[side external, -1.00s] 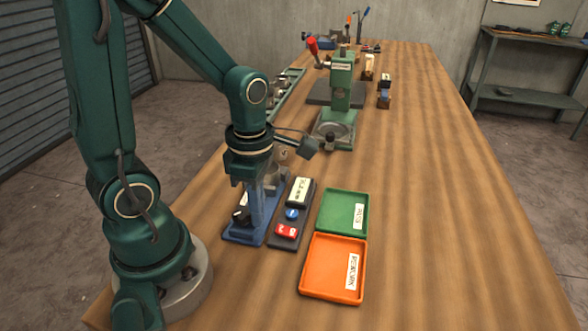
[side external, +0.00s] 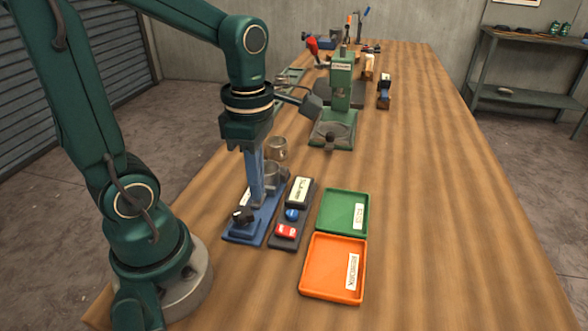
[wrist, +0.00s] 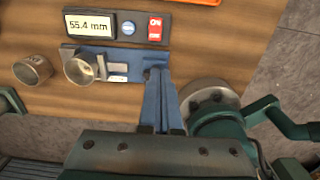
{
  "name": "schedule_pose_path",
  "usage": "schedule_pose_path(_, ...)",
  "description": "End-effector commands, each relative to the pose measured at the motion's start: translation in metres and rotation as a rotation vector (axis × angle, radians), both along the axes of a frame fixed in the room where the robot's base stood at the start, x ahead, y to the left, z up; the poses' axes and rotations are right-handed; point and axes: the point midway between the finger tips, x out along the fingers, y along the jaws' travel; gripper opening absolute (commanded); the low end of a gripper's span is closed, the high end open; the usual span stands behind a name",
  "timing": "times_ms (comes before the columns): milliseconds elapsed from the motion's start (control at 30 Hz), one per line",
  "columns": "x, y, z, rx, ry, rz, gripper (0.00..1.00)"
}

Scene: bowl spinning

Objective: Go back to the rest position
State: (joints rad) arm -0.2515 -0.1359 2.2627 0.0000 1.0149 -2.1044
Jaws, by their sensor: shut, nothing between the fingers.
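My gripper (side external: 259,202) points down in the side view, its two blue fingers together with nothing between them. In the wrist view the fingers (wrist: 158,74) overlap the end of a blue measuring fixture (wrist: 120,73); whether they touch it cannot be told. The fixture's blue base (side external: 236,232) also shows in the side view, with a black knob at its near end. A metal cup (wrist: 80,66) sits at the fixture's far end. Another metal cup (wrist: 33,70) stands on the table beside it, and shows behind my gripper in the side view (side external: 277,149).
A control box (wrist: 90,26) reading 55.4 mm stands beside the fixture. A green tray (side external: 332,194) and an orange tray (side external: 310,268) lie empty to its right. A green press (side external: 341,95) stands farther back. The table's right side is clear.

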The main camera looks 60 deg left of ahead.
Motion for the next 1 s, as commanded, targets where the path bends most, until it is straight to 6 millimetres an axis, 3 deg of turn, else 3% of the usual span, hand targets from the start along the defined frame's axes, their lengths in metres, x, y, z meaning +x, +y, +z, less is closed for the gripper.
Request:
schedule_pose_path(167,0.002,-0.007,0.01,0.014,-0.059,-0.04,0.0)
schedule_pose_path(267,0.0,-0.015,0.021,0.035,-0.137,-0.168,0.0)
schedule_pose_path(600,-0.01,-0.036,0.045,0.221,-0.322,-1.095,0.0)
schedule_pose_path(1000,-0.017,-0.044,0.051,0.515,-0.293,-2.058,0.0)
